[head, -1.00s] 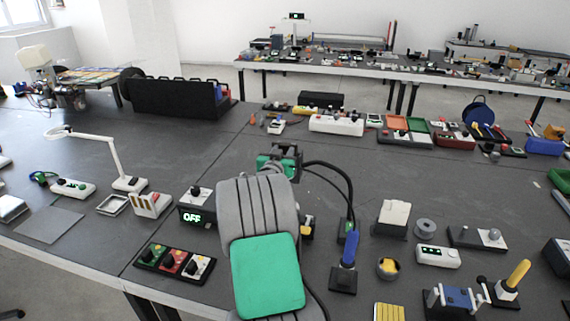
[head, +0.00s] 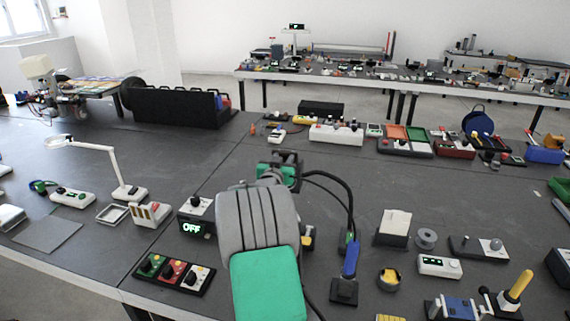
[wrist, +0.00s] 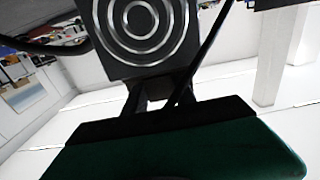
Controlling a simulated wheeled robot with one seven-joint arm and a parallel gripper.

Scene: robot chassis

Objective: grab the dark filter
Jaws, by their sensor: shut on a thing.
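My gripper (wrist: 150,97) has a green body with short black fingers and is shut on a dark square block (wrist: 104,62) with light concentric rings on its face. I take this block to be the dark filter. It fills the top middle of the wrist view, partly cut off by the upper edge. In the head view, my gripper is beyond my grey and green arm above the table, and a black piece (head: 287,157) shows at its far end. The contact between fingers and block is hard to make out.
An "OFF" display box (head: 197,226) stands left of my arm, with a three-switch panel (head: 174,271) in front. A blue-handled tool (head: 351,260) stands to the right. A white lamp (head: 118,165) is further left.

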